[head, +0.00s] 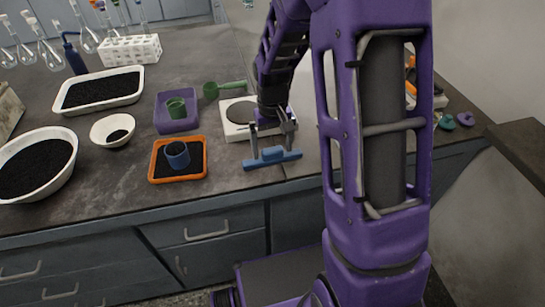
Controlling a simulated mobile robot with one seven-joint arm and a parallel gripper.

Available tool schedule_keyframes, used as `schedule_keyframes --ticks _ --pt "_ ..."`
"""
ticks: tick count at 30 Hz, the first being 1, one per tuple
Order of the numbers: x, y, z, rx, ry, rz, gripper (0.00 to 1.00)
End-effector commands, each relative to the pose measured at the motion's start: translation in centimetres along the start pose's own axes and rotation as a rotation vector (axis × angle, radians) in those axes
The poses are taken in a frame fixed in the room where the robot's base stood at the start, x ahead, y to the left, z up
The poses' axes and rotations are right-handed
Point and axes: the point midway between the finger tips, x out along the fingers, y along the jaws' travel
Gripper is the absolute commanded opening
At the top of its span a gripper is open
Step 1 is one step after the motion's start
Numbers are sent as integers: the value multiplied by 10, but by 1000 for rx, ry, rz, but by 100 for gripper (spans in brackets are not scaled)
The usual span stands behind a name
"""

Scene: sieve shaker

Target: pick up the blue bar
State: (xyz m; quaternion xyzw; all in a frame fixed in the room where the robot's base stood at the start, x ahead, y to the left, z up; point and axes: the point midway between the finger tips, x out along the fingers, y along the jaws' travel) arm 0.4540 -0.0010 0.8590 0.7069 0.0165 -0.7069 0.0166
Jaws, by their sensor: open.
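The blue bar (272,158) lies near the front edge of the dark bench, just in front of a white scale-like device (236,131). It has a small raised part in its middle. My gripper (270,145) points down right at the bar, with its two grey fingers apart. The fingertips are close to the bar's raised part; I cannot tell whether they touch it. My purple arm hides the bench to the right of the bar.
An orange tray (152,178) holding dark grains and a blue cup (177,154) stands left of the bar. Behind are a purple tray (163,126) with a green cup (176,107) and a green scoop (212,90). White bowls and a white tray (66,106) stand further left.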

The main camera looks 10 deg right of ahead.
Motion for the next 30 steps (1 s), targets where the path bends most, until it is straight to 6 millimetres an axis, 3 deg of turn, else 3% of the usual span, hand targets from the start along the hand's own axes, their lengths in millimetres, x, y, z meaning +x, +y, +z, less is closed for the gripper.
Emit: schedule_keyframes --ticks 2,15,16,23,30 --pt "0 0 0 0 0 0 98" --pt "-1 0 0 0 0 0 19" --pt "-1 0 0 0 1 0 16" --pt "-3 0 0 0 2 0 16" --pt "-41 0 -1 0 6 0 16"
